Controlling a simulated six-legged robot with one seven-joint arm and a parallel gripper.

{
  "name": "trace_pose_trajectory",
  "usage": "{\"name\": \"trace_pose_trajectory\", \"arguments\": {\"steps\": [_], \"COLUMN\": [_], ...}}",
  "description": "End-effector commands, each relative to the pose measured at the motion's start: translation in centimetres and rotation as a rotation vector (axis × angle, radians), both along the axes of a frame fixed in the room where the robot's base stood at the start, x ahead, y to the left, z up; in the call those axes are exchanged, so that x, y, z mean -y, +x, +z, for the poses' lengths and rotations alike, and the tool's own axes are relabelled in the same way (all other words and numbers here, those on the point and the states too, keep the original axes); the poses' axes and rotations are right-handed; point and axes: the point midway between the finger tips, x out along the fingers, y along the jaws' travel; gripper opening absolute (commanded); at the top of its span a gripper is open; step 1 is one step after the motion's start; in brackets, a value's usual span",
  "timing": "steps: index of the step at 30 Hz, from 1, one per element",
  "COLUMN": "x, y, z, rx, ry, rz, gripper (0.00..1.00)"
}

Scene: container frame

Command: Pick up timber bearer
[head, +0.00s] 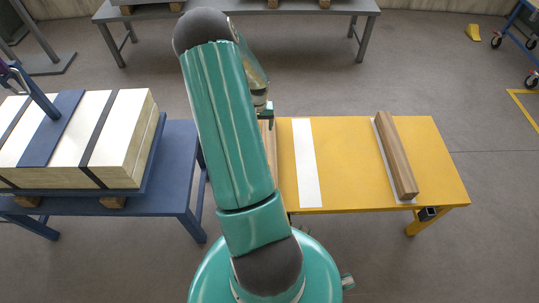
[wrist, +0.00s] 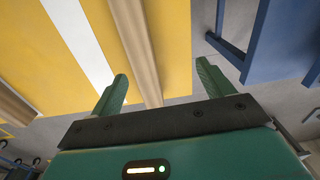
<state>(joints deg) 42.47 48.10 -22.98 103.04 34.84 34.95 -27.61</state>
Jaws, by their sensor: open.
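One timber bearer (head: 397,155) lies lengthwise on a white strip at the right of the yellow table. A second timber bearer (head: 269,145) lies near the table's left edge, mostly hidden behind my arm. This nearer bearer (wrist: 133,45) runs through the upper middle of the wrist view. The far bearer (wrist: 14,104) shows at the left of that view. My gripper (wrist: 162,74) is open and empty, above the table's left edge. The nearer bearer appears between its fingers, closer to the left one; the height gap cannot be told.
The yellow table (head: 350,160) has a bare white strip (head: 306,165) between the bearers. A blue table (head: 180,165) with a strapped pale stack (head: 120,115) stands close at the left, with a gap between. A grey table (head: 300,8) stands at the back.

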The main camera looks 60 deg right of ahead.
Motion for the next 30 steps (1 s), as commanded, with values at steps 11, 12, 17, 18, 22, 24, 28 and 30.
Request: {"name": "trace_pose_trajectory", "arguments": {"steps": [11,12,17,18,22,24,28,30], "x": [2.2,2.2,2.2,2.2,2.2,2.2,2.1,2.0], "y": [-4.1,-4.1,-4.1,-4.1,-4.1,-4.0,-4.1,-4.2], "z": [-5.2,-5.9,-9.0,-9.7,-11.8,-12.4,-13.2,-14.1], "rx": [-0.047,-0.048,-0.048,-0.047,-0.046,-0.046,-0.046,-0.047], "ry": [0.002,0.003,0.004,0.002,0.002,0.001,0.001,0.002], "rz": [-0.055,-0.055,-0.055,-0.055,-0.054,-0.054,-0.055,-0.053], "gripper": [0.80,0.80,0.80,0.80,0.80,0.80,0.80,0.80]}}
